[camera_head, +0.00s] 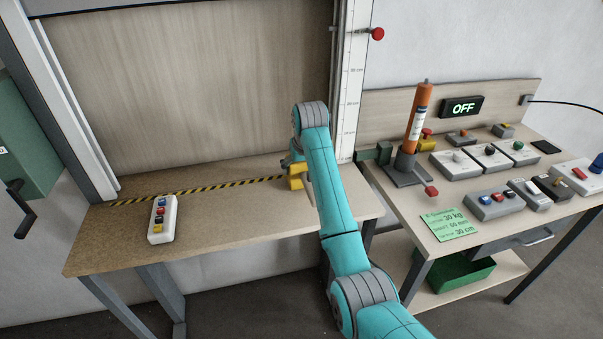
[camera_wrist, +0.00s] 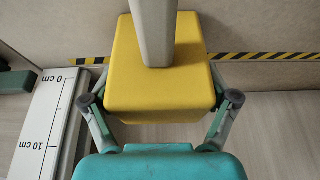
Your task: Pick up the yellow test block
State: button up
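The yellow test block (camera_wrist: 155,75) is a rounded block with a pale grey post (camera_wrist: 154,30) standing against it in the wrist view. My gripper (camera_wrist: 160,85) has one finger on each side of the block. Both fingers lean in to its sides and seem to touch them; the tips are partly hidden by the block. In the head view the block (camera_head: 296,170) shows small at the end of my arm, by the striped line near the table's right end. I cannot tell whether its underside rests on the table.
A ruler scale (camera_wrist: 50,125) stands close left in the wrist view. The shutter panel (camera_head: 190,80) is behind the striped line (camera_head: 200,190). A button box (camera_head: 162,220) lies on the left table. The right bench holds an orange cylinder (camera_head: 419,115) and several control boxes.

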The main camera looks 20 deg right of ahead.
jog(key=shift+f, duration=0.15)
jog(key=shift+c, duration=0.6)
